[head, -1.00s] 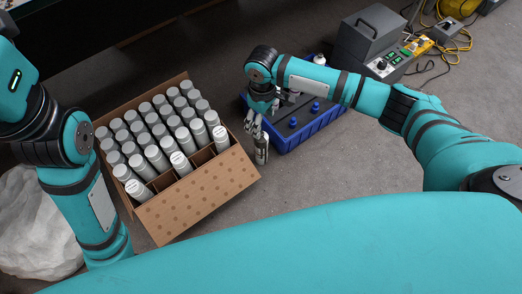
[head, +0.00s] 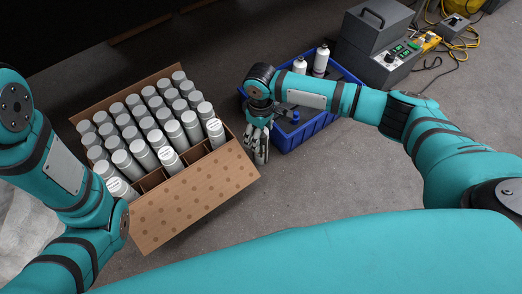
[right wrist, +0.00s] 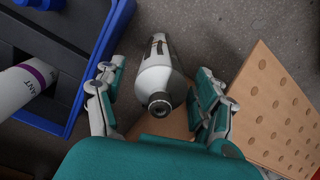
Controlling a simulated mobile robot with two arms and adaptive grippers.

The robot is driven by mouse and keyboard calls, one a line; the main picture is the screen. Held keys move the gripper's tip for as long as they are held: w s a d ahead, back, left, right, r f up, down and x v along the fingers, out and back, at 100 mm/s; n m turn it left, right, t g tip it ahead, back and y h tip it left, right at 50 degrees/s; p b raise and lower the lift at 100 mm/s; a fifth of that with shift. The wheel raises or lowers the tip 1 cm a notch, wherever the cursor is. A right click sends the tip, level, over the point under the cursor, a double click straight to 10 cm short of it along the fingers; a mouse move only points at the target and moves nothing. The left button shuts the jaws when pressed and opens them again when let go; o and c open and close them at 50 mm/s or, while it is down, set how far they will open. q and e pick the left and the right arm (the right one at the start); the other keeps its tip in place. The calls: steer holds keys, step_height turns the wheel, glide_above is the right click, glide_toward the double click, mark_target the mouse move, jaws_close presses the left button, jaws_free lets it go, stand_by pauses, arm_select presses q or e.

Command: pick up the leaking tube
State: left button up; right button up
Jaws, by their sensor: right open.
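A silver-grey tube (right wrist: 160,75) with a dark nozzle end stands on the floor between the cardboard box and the blue crate. In the head view the tube (head: 262,154) is mostly hidden behind my right gripper (head: 259,135). In the right wrist view my right gripper (right wrist: 160,98) is open, with one finger on each side of the tube and visible gaps between. Whether any leak shows on the tube cannot be told. My left gripper is out of view; only my left arm shows.
The cardboard box (head: 190,205) on the left holds many grey-white tubes, with some empty cells near its front side. The blue crate (head: 312,128) holds white bottles (head: 320,60). A grey machine (head: 378,45) with yellow cables stands behind it. Floor on the right is clear.

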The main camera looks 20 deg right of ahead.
steer(key=shift+f, duration=0.4)
jaws_close()
